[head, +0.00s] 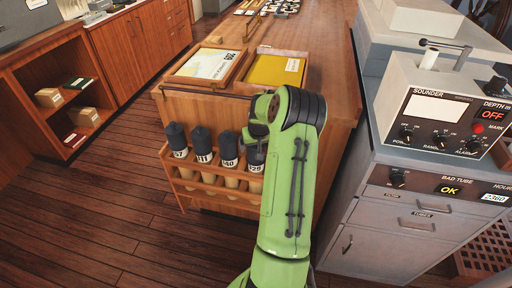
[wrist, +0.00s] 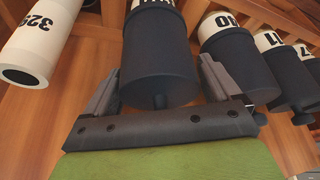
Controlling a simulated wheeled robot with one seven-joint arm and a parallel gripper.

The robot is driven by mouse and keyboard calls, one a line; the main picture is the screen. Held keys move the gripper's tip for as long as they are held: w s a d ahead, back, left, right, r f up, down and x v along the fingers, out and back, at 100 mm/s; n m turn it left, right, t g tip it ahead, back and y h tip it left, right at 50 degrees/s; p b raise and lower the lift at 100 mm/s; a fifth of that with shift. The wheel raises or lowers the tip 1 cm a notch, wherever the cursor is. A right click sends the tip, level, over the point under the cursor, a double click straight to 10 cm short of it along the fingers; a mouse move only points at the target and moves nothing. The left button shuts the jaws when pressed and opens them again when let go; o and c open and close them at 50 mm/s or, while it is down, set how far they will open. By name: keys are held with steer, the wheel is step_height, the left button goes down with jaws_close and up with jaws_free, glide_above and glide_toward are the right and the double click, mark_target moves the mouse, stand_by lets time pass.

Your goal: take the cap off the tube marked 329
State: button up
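A white tube marked 329 (wrist: 42,38) shows at the upper left of the wrist view. My gripper (wrist: 160,92) has one finger on each side of the dark cap (wrist: 158,62) of the neighbouring tube. That tube's label is mostly cut off. The fingers look open, with no clear contact. In the head view this tube (head: 256,166) stands at the rack's right, partly behind my gripper.
The wooden rack (head: 215,193) holds more dark-capped tubes to the left, including one marked 11 (head: 202,157). Trays, one with a yellow folder (head: 276,70), lie on the cabinet top behind. A grey console (head: 400,210) stands at the right. The floor at left is clear.

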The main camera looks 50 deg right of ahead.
steer(key=c, duration=0.7)
steer(key=shift+r, duration=0.1)
steer(key=shift+c, duration=0.2)
